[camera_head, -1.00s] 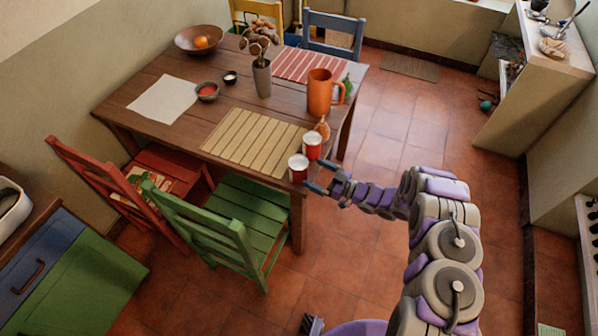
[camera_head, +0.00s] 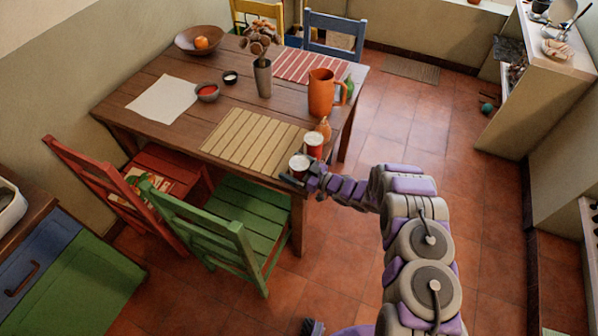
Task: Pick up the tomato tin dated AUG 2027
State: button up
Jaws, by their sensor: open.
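Two red tins with pale tops stand at the near right corner of the wooden table (camera_head: 225,100). The nearer tin (camera_head: 299,162) is at the table's edge, and the farther tin (camera_head: 314,145) is just behind it to the right. Their dates cannot be read from here. My gripper (camera_head: 300,180) is open at the nearer tin, with its fingers low around or just in front of it; I cannot tell which. The lower part of the nearer tin is hidden by my gripper.
A small orange-brown pear-shaped thing (camera_head: 324,129) and an orange jug (camera_head: 322,93) stand behind the tins. A yellow striped mat (camera_head: 250,140) lies to their left. A green chair (camera_head: 240,220) is at the table's near side. The floor to the right is clear.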

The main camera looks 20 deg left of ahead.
jog(key=shift+d, duration=0.1)
jog(key=shift+d, duration=0.1)
jog(key=c, duration=1.4)
jog(key=shift+o, duration=0.2)
